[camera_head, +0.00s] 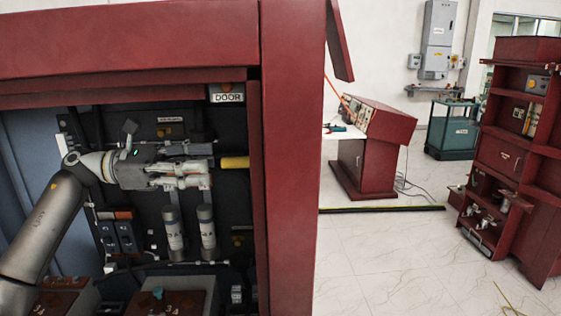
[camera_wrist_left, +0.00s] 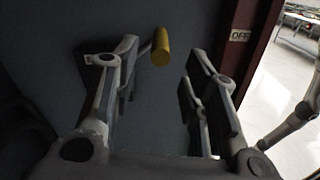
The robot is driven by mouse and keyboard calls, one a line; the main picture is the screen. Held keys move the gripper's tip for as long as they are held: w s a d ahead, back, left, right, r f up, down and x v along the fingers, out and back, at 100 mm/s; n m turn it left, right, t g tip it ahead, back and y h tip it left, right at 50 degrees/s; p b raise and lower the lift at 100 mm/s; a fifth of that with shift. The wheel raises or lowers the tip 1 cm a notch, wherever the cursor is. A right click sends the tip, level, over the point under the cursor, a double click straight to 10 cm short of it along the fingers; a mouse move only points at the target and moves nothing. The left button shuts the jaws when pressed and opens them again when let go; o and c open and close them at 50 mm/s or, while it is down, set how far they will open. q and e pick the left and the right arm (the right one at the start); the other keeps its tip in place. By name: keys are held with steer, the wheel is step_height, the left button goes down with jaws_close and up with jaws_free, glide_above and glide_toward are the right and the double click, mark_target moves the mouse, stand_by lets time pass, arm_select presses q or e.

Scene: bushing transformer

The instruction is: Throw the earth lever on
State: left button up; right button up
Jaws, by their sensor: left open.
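The earth lever shows as a yellow cylindrical handle (camera_head: 235,162) inside the dark cabinet, near its right red post. In the head view my left gripper (camera_head: 208,174) points right, its fingertips just left of the handle. In the left wrist view the yellow handle (camera_wrist_left: 161,47) stands ahead, in the gap between the open fingers of my left gripper (camera_wrist_left: 157,78), nearer the left finger. I see no clear contact. A thin grey rod meets the handle there, partly hidden by the left finger. My right gripper is not in view.
Two grey cylinders (camera_head: 207,232) stand below my gripper. An OFF label (camera_wrist_left: 239,35) shows on the red post. Open floor (camera_head: 385,255) lies right of the cabinet.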

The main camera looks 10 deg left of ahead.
mark_target(244, 162)
arm_select(q)
steer(key=p+x, duration=0.4)
steer(key=x, duration=0.2)
steer(key=shift+d+r, duration=0.1)
steer(key=shift+d, duration=0.2)
steer(key=shift+p+x, duration=0.4)
steer(key=shift+x, duration=0.75)
steer(key=shift+w+d, duration=0.1)
steer(key=shift+w, duration=0.05)
steer(key=shift+f, duration=0.25)
steer(key=shift+c, duration=0.3)
steer(key=c, duration=0.5)
jaws_close()
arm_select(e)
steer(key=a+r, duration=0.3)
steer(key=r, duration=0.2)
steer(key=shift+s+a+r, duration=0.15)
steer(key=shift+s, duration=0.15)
